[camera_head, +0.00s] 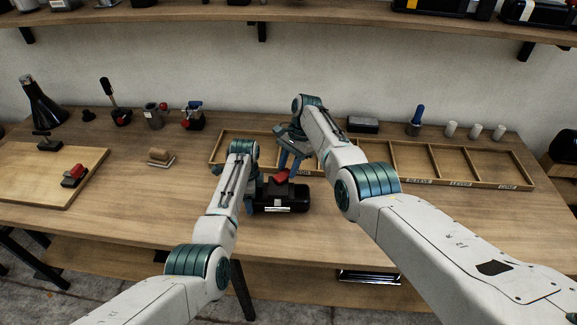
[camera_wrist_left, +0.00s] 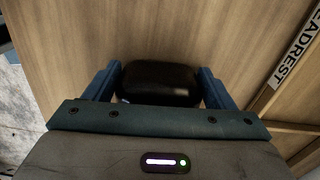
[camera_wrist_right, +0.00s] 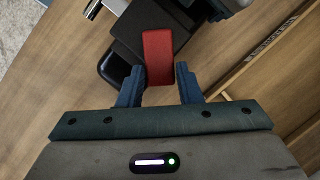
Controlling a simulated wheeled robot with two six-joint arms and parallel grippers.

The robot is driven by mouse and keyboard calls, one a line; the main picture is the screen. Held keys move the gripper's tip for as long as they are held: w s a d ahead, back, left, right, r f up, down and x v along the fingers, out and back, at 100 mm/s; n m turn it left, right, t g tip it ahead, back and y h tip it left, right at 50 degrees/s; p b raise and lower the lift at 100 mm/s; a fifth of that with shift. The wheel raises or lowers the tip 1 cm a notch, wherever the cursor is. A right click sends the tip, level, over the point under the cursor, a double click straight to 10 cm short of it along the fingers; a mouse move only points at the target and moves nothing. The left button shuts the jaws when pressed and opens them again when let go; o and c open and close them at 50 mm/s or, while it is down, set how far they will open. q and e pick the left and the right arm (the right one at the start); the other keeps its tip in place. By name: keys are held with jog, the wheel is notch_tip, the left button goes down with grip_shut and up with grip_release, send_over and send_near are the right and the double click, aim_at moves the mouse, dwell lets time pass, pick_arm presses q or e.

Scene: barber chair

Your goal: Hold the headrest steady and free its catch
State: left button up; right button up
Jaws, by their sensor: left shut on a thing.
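The black headrest (camera_head: 285,200) lies on the table near its front, in front of the divided tray. My left gripper (camera_wrist_left: 160,88) is shut on it, with a blue finger at each side. The red catch (camera_head: 279,177) sits on a dark block by the headrest; in the right wrist view the red catch (camera_wrist_right: 158,57) lies just ahead of the fingertips. My right gripper (camera_wrist_right: 158,72) is open above the catch, with a gap on each side of it. In the head view my right gripper (camera_head: 291,160) partly hides the tray behind it.
A long wooden tray (camera_head: 488,184) with labelled compartments stands behind; one label reads HEADREST (camera_wrist_left: 295,48). A board (camera_head: 35,182) with a red-topped clamp (camera_head: 74,175) is at left. Small tools, a blue-handled tool (camera_head: 416,119) and white cylinders line the back. The table's front right is clear.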

jog(key=o, duration=0.3)
jog(key=v, duration=1.2)
